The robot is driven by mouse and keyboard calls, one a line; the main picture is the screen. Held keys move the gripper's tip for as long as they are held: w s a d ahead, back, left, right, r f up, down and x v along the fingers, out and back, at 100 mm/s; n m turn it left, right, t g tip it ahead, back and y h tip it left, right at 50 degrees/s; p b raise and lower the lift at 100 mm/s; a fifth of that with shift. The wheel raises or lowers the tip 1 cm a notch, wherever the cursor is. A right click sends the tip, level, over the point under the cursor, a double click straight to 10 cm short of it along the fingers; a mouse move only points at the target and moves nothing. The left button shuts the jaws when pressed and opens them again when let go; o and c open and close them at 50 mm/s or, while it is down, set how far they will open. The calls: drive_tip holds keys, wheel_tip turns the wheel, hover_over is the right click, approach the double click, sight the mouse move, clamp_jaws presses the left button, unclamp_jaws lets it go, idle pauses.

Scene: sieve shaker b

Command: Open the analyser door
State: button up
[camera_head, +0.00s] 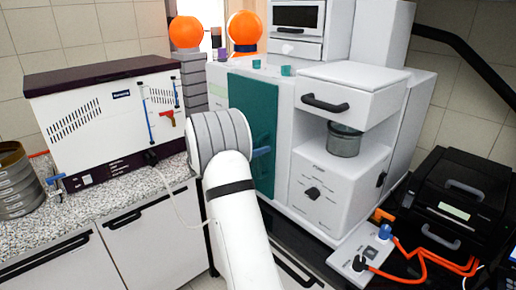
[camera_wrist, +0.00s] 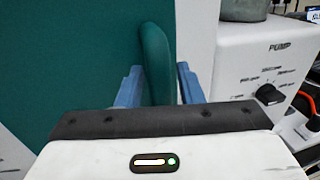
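The analyser (camera_head: 302,88) is a white machine with a teal door (camera_head: 241,95) on its front. The door looks closed. It fills the left of the wrist view (camera_wrist: 60,55), where its rounded green upright handle (camera_wrist: 156,60) stands out. My gripper (camera_wrist: 159,70) has its two blue fingers on either side of the handle. The fingers are open, with a gap showing on the right side; contact on the left side is unclear. In the head view, my arm hides most of my gripper and the handle; one blue finger (camera_head: 261,152) shows against the door.
A white pump unit (camera_head: 335,190) with a dark knob stands just right of the door. A white box instrument (camera_head: 100,120) stands on the speckled counter at left, beside stacked sieves (camera_head: 14,185). A black case (camera_head: 455,205) and orange cables lie at right.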

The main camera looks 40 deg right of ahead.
clamp_jaws()
idle(0.5)
